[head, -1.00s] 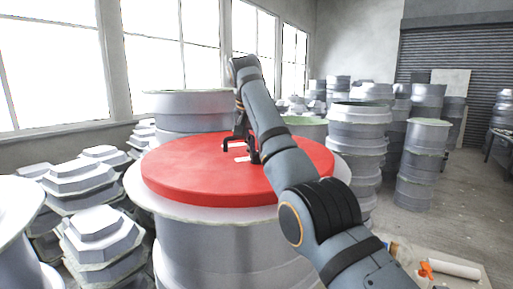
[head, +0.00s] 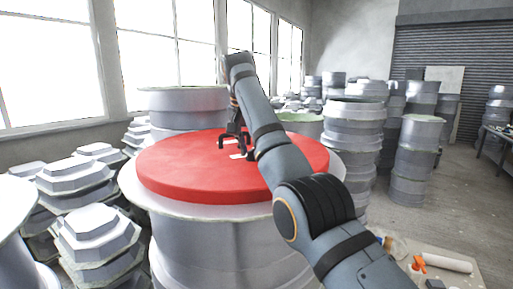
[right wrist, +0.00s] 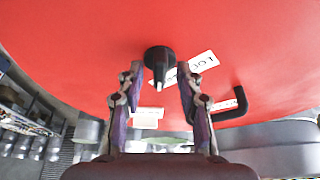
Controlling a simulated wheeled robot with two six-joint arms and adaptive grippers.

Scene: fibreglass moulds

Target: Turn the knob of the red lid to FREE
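The red lid (head: 175,172) lies flat on a large pale drum-shaped mould. In the right wrist view its black knob (right wrist: 159,58) has a white pointer mark aimed toward the bottom of the picture, roughly at a white label (right wrist: 147,117) whose text I cannot read. Another white label, seemingly LOCK (right wrist: 203,62), lies right of the knob. My right gripper (head: 235,144) is over the lid. In the right wrist view its fingers (right wrist: 160,80) are apart, one on each side of the knob; contact is not clear. My left gripper is not in view.
A bent black handle (right wrist: 236,106) stands on the lid right of the knob. Stacked moulds (head: 95,225) crowd the left, and more stacks (head: 355,135) stand behind right. A bench with an orange-topped bottle (head: 418,268) is at lower right. Floor is clear at far right.

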